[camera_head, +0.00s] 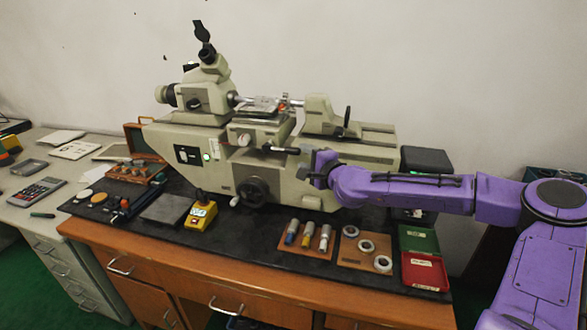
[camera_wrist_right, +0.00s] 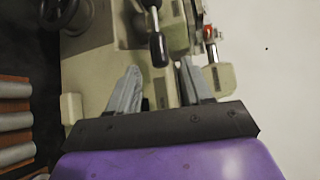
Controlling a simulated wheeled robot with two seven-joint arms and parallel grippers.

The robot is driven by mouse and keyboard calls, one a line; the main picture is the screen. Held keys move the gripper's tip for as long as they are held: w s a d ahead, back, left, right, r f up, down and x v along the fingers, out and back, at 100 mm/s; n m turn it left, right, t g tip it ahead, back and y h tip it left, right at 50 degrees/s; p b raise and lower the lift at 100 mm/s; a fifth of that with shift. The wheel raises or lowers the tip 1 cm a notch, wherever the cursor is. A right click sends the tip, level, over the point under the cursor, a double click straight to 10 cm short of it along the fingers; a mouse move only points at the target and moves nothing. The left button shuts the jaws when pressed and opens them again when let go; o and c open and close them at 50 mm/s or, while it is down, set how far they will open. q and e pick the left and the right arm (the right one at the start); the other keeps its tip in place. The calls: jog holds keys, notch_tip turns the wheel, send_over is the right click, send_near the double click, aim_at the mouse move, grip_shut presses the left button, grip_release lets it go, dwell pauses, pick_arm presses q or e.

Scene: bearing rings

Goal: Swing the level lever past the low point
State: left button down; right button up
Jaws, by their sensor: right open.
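The level lever (camera_head: 280,149) is a thin rod with a dark handle on the front of the beige measuring machine (camera_head: 355,148). In the right wrist view the lever's black knob (camera_wrist_right: 157,48) hangs down on a light metal rod. My right gripper (camera_head: 311,158) comes in from the right in the head view, just right of the lever. In the right wrist view its two grey fingers (camera_wrist_right: 160,68) are spread apart with the knob appearing between and just beyond their tips. Contact cannot be told. The gripper holds nothing. My left gripper is out of view.
The machine stands on a black mat (camera_head: 255,246) on a wooden desk. In front lie a yellow control box (camera_head: 201,214), several cylindrical gauges (camera_head: 307,234), white rings (camera_head: 366,246) on a board, and an open red-and-green case (camera_head: 424,272). A round handwheel (camera_head: 254,191) is below the lever.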

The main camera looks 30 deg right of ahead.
aim_at(295, 153)
jog(key=w, duration=0.4)
jog(key=shift+w+a+f, duration=0.25)
jog(key=shift+w+f, duration=0.05)
jog(key=shift+w, duration=0.1)
jog(key=shift+w+d, duration=0.15)
jog(key=shift+w, duration=0.5)
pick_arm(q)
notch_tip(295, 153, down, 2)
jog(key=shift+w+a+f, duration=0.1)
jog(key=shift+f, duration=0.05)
pick_arm(e)
jog(key=shift+w, duration=0.2)
jog(key=shift+c, duration=0.4)
